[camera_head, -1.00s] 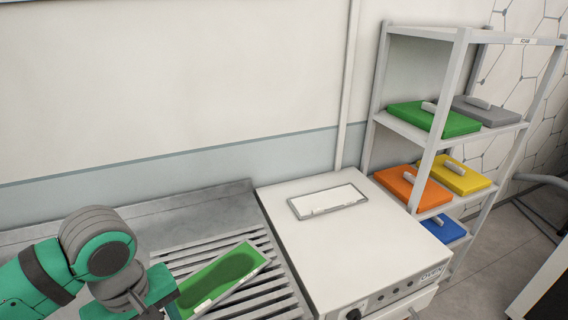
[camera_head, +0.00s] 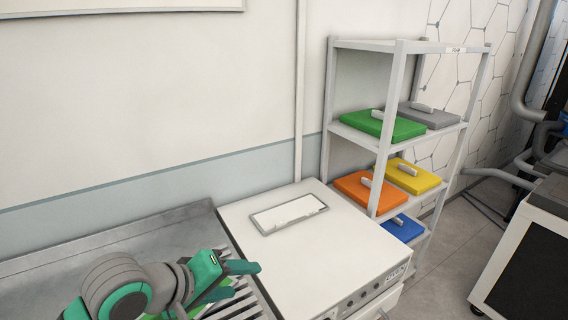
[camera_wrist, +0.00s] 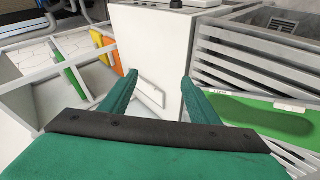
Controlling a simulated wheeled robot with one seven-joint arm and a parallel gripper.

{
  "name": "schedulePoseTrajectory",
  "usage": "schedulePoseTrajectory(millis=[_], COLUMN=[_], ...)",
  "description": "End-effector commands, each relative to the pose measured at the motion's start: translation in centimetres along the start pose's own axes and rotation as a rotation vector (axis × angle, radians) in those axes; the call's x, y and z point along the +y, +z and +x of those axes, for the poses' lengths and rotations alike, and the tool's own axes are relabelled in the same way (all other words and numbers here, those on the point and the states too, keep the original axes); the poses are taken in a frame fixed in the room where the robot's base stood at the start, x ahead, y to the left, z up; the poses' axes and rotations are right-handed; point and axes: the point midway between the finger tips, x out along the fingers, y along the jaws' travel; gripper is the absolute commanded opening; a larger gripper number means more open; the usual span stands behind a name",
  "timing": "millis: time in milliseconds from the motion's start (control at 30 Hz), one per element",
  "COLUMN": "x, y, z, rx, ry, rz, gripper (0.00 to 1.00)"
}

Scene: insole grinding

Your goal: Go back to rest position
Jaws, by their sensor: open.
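My gripper (camera_head: 240,280) is at the lower middle of the head view, raised over the slatted metal bench. Its two green fingers are spread and nothing is between them; they also show in the wrist view (camera_wrist: 158,95). A green foam block with a foot-shaped hollow (camera_wrist: 265,115) lies on the slats, at the right of the wrist view. In the head view only a small green part of it shows, the rest hidden behind my arm.
A white oven-like box (camera_head: 300,262) with a framed panel (camera_head: 289,214) on top stands right of the slatted bench (camera_head: 170,230). Beyond it a shelf rack (camera_head: 393,100) holds green, grey, orange, yellow and blue blocks. Dark-fronted equipment (camera_head: 530,265) stands at the far right. Floor shows between.

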Motion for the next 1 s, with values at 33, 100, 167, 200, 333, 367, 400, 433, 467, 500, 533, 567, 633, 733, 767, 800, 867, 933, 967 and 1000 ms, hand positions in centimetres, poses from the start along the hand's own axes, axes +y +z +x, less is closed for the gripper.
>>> schedulePoseTrajectory(millis=[33, 100, 167, 200, 333, 367, 400, 433, 467, 500, 533, 567, 633, 733, 767, 800, 867, 933, 967, 1000], x=[1.9, 4.1, 5.9, 6.9, 9.9, 10.5, 11.2, 11.7, 12.1, 12.6, 12.9, 13.2, 13.7, 14.1, 14.0, 13.9, 13.6, 13.0, 12.8, 12.3], y=[0.0, -0.3, -0.5, -0.7, -1.2, -1.3, -1.5, -1.5, -1.6, -1.7, -1.8, -1.8, -1.9, -1.8, -1.8, -1.8, -1.6, -1.4, -1.2, -0.9], z=[0.9, 1.7, 2.2, 2.5, 3.0, 3.1, 3.2, 3.4, 3.4, 3.5, 3.6, 3.7, 3.9, 4.4, 4.6, 4.8, 5.2, 5.7, 5.9, 6.3], rx=[0.015, 0.046, 0.076, 0.098, 0.172, 0.191, 0.216, 0.233, 0.254, 0.279, 0.300, 0.319, 0.366, 0.433, 0.454, 0.483, 0.525, 0.574, 0.594, 0.621], ry=[0.077, 0.169, 0.244, 0.293, 0.440, 0.471, 0.511, 0.539, 0.567, 0.602, 0.626, 0.650, 0.699, 0.756, 0.768, 0.784, 0.801, 0.814, 0.817, 0.818], rz=[0.017, 0.041, 0.056, 0.065, 0.078, 0.078, 0.078, 0.076, 0.075, 0.070, 0.066, 0.061, 0.047, 0.023, 0.013, 0.001, -0.018, -0.041, -0.052, -0.066], gripper=[0.56, 0.56, 0.56, 0.56, 0.56, 0.56, 0.56, 0.56, 0.56, 0.56, 0.56, 0.56, 0.56, 0.56, 0.56, 0.56, 0.56, 0.56, 0.56, 0.56])
